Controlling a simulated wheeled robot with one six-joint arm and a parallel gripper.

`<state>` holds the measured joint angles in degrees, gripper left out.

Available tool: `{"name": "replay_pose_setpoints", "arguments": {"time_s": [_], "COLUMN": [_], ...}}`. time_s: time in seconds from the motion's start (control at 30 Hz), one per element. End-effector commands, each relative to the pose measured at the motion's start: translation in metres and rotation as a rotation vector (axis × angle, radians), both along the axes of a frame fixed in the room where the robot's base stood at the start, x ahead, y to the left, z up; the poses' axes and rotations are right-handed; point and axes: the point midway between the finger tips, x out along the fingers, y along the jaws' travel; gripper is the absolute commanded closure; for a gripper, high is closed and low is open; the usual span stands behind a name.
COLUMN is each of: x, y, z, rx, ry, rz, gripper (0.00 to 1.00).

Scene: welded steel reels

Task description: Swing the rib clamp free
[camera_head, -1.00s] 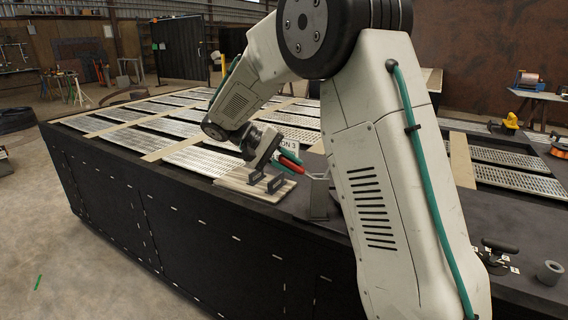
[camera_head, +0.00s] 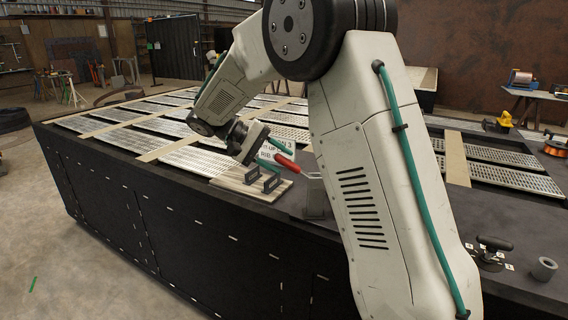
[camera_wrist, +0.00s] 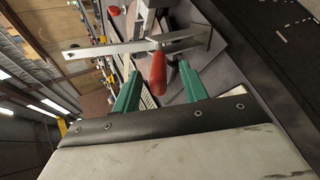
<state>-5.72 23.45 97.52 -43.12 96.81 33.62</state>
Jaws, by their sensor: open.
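The rib clamp shows a red handle (camera_head: 286,161) tilted on pale metal links, by a grey bracket (camera_head: 316,196) on the dark bench. In the wrist view its red handle (camera_wrist: 158,75) points toward the camera, with a flat steel bar (camera_wrist: 115,49) running across behind it. My gripper (camera_head: 279,152) is open and empty, with its green fingers close to the handle. In the wrist view my gripper (camera_wrist: 160,82) has one finger on each side of the handle, with gaps showing. I cannot tell how deep the handle sits between them. The clamp's far end is partly hidden.
A pale slatted board (camera_head: 238,184) with dark brackets lies left of the clamp. A white sign (camera_head: 270,145) stands behind the handle, partly covered. Perforated panels (camera_head: 200,159) cover the long bench. A black-knobbed fixture (camera_head: 490,252) and a grey cylinder (camera_head: 544,268) are at right.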

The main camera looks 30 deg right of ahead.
Motion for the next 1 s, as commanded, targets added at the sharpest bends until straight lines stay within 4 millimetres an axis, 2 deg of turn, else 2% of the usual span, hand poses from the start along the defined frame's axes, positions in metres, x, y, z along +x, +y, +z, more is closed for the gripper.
{"name": "replay_pose_setpoints", "arguments": {"time_s": [0.2,0.33,0.87,1.0], "x": [0.015,0.02,0.02,0.009], "y": [0.028,0.036,0.038,0.036], "z": [0.02,0.026,0.029,0.036], "rx": [0.001,0.0,0.001,0.035], "ry": [-0.002,0.0,0.0,-0.006], "rz": [0.001,0.0,0.0,0.004], "gripper": [0.57,0.57,0.57,0.57]}}
